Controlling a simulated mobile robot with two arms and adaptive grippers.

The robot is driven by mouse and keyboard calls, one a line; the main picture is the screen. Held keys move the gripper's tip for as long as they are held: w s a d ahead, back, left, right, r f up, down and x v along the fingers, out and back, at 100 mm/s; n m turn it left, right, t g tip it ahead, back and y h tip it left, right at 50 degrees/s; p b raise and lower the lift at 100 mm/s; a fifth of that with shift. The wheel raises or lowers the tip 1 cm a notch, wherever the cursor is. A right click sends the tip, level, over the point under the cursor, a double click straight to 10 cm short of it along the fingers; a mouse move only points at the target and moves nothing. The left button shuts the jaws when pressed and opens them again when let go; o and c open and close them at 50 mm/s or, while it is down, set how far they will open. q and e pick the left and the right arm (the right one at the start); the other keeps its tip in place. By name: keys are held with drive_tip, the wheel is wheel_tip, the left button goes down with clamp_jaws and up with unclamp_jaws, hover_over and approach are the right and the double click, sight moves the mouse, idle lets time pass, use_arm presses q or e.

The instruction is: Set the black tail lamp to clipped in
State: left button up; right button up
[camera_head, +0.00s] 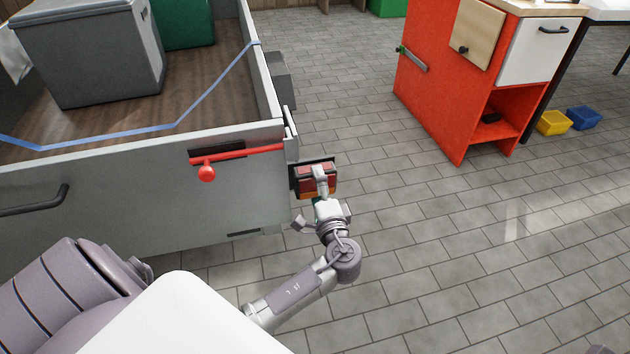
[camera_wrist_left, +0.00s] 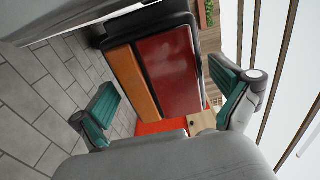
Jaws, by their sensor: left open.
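The black tail lamp (camera_head: 303,181), with red and orange lenses, is at the rear corner of the grey trailer (camera_head: 130,185). My left gripper (camera_head: 320,192) is right in front of it and covers part of it. In the left wrist view the lamp (camera_wrist_left: 165,70) fills the middle, its black housing around a wide red lens and a narrow orange strip. The teal fingertips of my left gripper (camera_wrist_left: 168,104) are spread apart on either side, with nothing clamped. I cannot tell whether the lamp sits fully against its mount.
A red latch bar with a round knob (camera_head: 206,173) runs along the trailer's tailgate beside the lamp. A grey box (camera_head: 90,50) and a blue strap (camera_head: 215,90) are in the trailer bed. An orange cabinet (camera_head: 440,100) stands at the back right, with clear tiled floor between.

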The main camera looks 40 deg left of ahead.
use_arm(q)
drive_tip(key=v, duration=1)
drive_tip(key=shift+d, duration=0.15)
drive_tip(key=shift+s, duration=0.1)
